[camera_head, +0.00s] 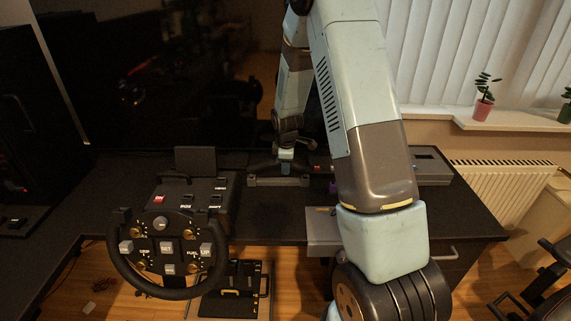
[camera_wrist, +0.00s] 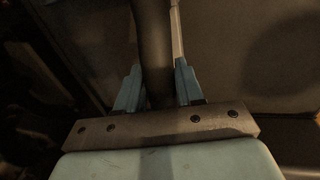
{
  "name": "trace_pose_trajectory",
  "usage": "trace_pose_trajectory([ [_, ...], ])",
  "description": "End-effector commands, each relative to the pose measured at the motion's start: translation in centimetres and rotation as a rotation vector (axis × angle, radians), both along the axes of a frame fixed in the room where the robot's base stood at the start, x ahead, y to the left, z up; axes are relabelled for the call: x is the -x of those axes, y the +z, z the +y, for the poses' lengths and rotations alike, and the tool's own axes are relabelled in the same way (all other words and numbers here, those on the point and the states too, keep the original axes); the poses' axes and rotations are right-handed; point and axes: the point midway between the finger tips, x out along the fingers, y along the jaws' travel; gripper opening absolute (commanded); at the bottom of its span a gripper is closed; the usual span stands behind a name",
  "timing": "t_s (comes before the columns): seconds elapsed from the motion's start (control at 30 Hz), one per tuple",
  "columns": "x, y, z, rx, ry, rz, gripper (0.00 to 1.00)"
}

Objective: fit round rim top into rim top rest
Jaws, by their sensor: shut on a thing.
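My gripper (camera_head: 287,155) is at the back of the desk, pointing down. In the wrist view its two fingers (camera_wrist: 156,88) are shut on a dark, rounded bar, the round rim top (camera_wrist: 152,45). In the head view the dark rim top (camera_head: 262,167) shows under the gripper, just above or touching a low grey holder (camera_head: 278,182). Which of these I cannot tell. The holder may be the rim top rest; no label shows. The steering wheel (camera_head: 168,256) stands at the front left, with a U-shaped lower rim and an open top.
A button box (camera_head: 205,200) with a small screen (camera_head: 195,160) stands behind the wheel. A grey tray (camera_head: 432,167) lies at the back right, and a grey box (camera_head: 322,226) at the desk's front edge. Pedals (camera_head: 240,276) are below. Dark monitors stand behind.

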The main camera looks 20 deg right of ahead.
Motion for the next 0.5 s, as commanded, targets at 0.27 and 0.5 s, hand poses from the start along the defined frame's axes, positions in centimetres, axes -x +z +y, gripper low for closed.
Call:
trace_pose_trajectory([
  [0.27,0.01,-0.60,0.00,-0.001,-0.001,0.001,0.02],
  [0.5,0.03,-1.09,0.00,-0.001,-0.001,0.001,0.02],
])
